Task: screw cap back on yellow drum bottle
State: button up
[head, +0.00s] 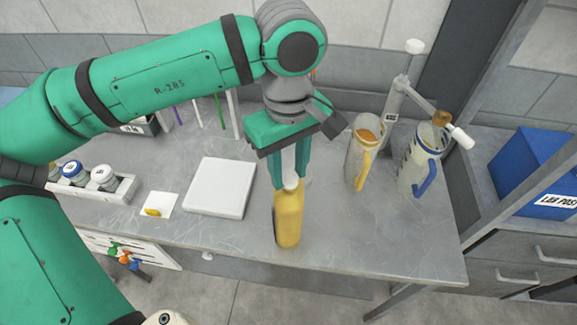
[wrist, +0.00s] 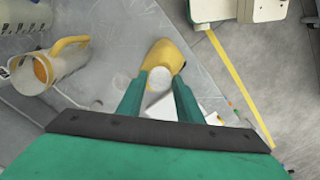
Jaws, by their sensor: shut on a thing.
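The yellow drum bottle (head: 288,218) stands upright near the front edge of the grey bench; its yellow body also shows beyond my fingers in the wrist view (wrist: 166,56). My gripper (head: 291,182) points down right over the bottle. Its green fingers (wrist: 159,92) are shut on a round white cap (wrist: 157,84) at the bottle's top. The cap is in line with the bottle's neck and looks in contact with it. My fingers hide the join, so I cannot tell how far the cap is threaded.
A white flat pad (head: 221,187) lies left of the bottle. Beyond it are a white card with a small yellow piece (head: 153,212) and a tray of jars (head: 92,184). Two jugs (head: 363,155) (head: 418,162) stand to the right. Bench between them and the bottle is clear.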

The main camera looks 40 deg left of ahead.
aim_at(291, 177)
jog(key=shift+w+d+m, duration=0.1)
jog(key=shift+d+m, duration=0.2)
jog(key=shift+m, duration=0.1)
jog(key=m, duration=0.5)
jog(key=shift+a, duration=0.1)
jog(key=o, duration=1.4)
jog(key=shift+r, duration=3)
